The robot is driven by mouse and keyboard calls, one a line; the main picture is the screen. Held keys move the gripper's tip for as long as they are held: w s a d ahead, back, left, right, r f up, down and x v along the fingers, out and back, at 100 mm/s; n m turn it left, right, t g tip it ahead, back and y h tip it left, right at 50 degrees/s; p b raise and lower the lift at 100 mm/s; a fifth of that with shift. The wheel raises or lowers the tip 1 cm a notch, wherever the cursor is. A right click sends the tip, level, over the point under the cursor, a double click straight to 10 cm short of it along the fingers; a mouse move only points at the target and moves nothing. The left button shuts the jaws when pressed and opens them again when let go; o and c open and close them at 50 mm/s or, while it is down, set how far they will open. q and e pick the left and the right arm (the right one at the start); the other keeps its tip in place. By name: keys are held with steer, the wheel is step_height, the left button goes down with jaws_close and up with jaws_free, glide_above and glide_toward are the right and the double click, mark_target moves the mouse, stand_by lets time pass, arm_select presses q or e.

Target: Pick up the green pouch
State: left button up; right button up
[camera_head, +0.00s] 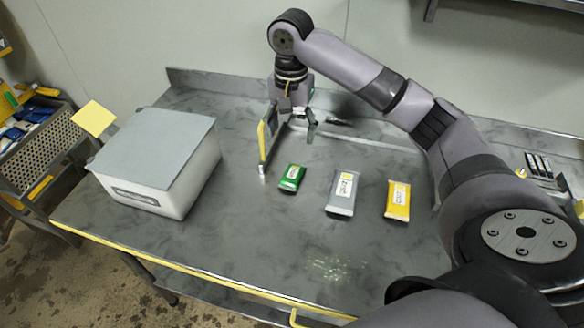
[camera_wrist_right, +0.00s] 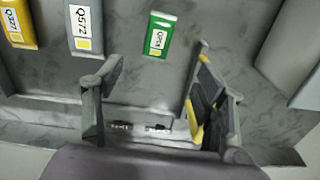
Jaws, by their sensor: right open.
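The green pouch (camera_head: 292,177) lies flat on the grey metal table, the leftmost of a row of three pouches. In the right wrist view the green pouch (camera_wrist_right: 160,35) is at the top centre, with a white label marked with letters. My right gripper (camera_head: 297,127) is open and empty, behind the green pouch, apart from it and over the back of the table. In the right wrist view its fingers (camera_wrist_right: 158,72) are spread wide, and the pouch lies beyond them. My left gripper is not in view.
A grey pouch (camera_head: 342,192) and a yellow pouch (camera_head: 398,201) lie to the right. A white box with a grey lid (camera_head: 157,145) sits at left. The table front (camera_head: 255,235) is clear.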

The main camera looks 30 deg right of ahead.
step_height(320, 180, down, 6)
steer(key=p, duration=0.1)
glide_above(293, 173)
steer(key=f, duration=0.4)
steer(key=shift+s+a, duration=0.15)
steer(key=shift+a, duration=0.15)
steer(key=shift+f, duration=0.2)
steer(key=f, duration=0.3)
steer(key=f+p, duration=0.1)
steer(key=shift+d+f, duration=0.3)
steer(key=shift+f, duration=0.05)
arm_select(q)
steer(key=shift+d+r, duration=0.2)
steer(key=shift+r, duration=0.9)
arm_select(e)
steer(key=shift+c, duration=0.5)
steer(key=shift+c, duration=0.6)
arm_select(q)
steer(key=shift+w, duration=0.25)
arm_select(e)
steer(key=c, duration=1)
steer(key=shift+r, duration=0.1)
